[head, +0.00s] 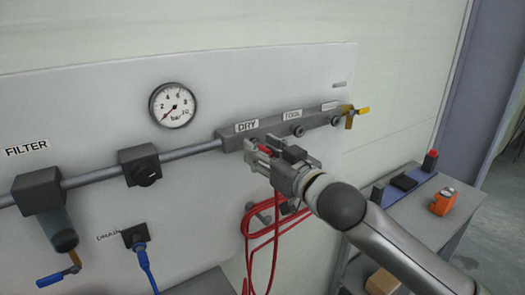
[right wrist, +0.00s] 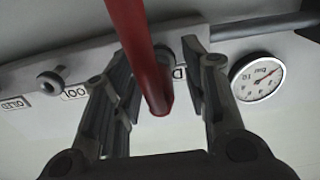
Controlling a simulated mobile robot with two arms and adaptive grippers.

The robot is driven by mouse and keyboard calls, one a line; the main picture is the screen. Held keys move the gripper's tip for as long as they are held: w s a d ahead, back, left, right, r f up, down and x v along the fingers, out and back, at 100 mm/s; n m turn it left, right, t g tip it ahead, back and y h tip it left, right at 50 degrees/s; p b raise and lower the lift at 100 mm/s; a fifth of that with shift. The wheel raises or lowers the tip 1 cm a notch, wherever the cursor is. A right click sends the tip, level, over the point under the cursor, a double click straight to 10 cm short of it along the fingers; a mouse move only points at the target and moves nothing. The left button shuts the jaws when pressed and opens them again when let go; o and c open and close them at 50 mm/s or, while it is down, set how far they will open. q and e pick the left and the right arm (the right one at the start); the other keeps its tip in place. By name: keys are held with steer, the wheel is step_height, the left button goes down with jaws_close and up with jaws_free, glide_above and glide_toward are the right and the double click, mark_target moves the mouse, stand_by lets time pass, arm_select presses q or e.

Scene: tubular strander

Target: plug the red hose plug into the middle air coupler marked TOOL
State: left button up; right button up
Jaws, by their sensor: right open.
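The coupler bar (head: 270,136) on the wall panel bears the labels DRY, TOOL and a third too small to read. The TOOL coupler (head: 298,131) shows as a round grey port with nothing in it. My right gripper (head: 262,151) is at the DRY end, left of TOOL, and hides the port there. In the right wrist view the red hose plug (right wrist: 160,99) with its hose lies between the two open fingers, in front of the DRY label. I cannot tell whether it sits in the DRY coupler or whether a finger touches it. My left gripper is out of view.
Red hose loops (head: 250,235) hang below the bar beside my right arm. A pressure gauge (head: 173,105) is up left, and a yellow-handled valve (head: 354,112) is at the bar's right end. A side table (head: 415,215) with an orange device (head: 443,202) stands right.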

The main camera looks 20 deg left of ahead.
steer(key=shift+p, duration=0.5)
stand_by(0.7)
jaws_close()
steer(key=shift+s+d+f, duration=0.1)
steer(key=shift+d+f, duration=0.05)
stand_by(0.4)
steer(key=shift+v, duration=0.85)
steer(key=p+v, duration=0.1)
steer(key=v, duration=0.3)
stand_by(0.5)
